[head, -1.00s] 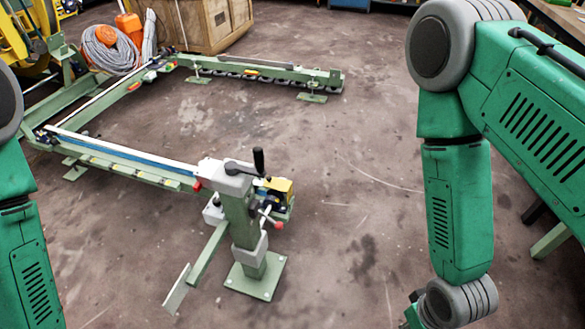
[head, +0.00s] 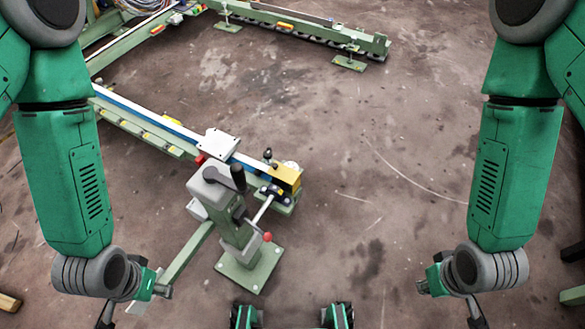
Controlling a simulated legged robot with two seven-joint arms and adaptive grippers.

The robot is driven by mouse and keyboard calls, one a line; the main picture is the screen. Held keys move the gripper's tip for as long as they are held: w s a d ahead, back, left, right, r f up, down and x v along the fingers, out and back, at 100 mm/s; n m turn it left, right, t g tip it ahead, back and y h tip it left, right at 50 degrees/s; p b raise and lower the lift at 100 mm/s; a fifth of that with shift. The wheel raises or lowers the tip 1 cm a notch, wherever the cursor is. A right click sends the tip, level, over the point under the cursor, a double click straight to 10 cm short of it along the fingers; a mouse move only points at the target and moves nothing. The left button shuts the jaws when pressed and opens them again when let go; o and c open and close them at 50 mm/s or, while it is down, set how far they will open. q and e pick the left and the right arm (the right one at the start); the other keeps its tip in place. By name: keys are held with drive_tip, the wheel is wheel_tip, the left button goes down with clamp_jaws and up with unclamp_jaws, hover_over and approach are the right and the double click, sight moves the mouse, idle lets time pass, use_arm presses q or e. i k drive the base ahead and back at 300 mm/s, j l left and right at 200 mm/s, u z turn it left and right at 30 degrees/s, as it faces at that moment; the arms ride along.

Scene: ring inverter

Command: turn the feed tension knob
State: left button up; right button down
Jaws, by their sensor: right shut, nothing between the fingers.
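The green and grey ring inverter stand (head: 238,245) is left of centre in the head view, with a grey head on its post. A black handle (head: 238,178) stands up from the head. A small dark knob (head: 268,155) is by the yellow block (head: 286,178) behind it. A red ball-ended lever (head: 267,237) is on the right side. I cannot tell which is the feed tension knob. My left gripper (head: 107,314) is low left, mostly cut off; its opening is hidden. My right gripper (head: 475,312) is low right, partly cut off, shut and empty. Both are apart from the stand.
A long green rail (head: 150,128) runs from the stand to the upper left. Another rail (head: 300,35) crosses the back. A slanted green foot bar (head: 185,255) reaches toward my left wrist. The floor right of the stand is clear.

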sight(268, 155)
drive_tip(key=i+l+z, duration=0.25)
drive_tip(key=i+l, duration=0.35)
drive_tip(key=l, duration=0.3)
drive_tip(key=i+l+z, duration=0.2)
drive_tip(key=i+l, duration=0.45)
drive_tip(key=l, duration=0.15)
drive_tip(key=i+l+u, duration=0.1)
drive_tip(key=i, duration=0.45)
drive_tip(key=i+l, duration=0.2)
drive_tip(key=i, duration=0.4)
drive_tip(key=i+l+u, duration=0.15)
drive_tip(key=i, duration=0.4)
drive_tip(key=i+j+u, duration=0.1)
drive_tip(key=u, duration=0.35)
drive_tip(key=i+u, duration=0.35)
drive_tip(key=u, duration=0.15)
drive_tip(key=i+l+u, duration=0.1)
drive_tip(key=u, duration=0.35)
drive_tip(key=i+l+u, duration=0.2)
drive_tip(key=u, duration=0.25)
drive_tip(key=i+j+u, duration=0.1)
drive_tip(key=i+u, duration=0.15)
drive_tip(key=u, duration=0.15)
drive_tip(key=i+u, duration=0.25)
drive_tip(key=u, duration=0.2)
drive_tip(key=i+u, duration=0.25)
drive_tip(key=u, duration=0.15)
drive_tip(key=i+l+u, duration=0.15)
drive_tip(key=u, duration=0.3)
drive_tip(key=i, duration=0.1)
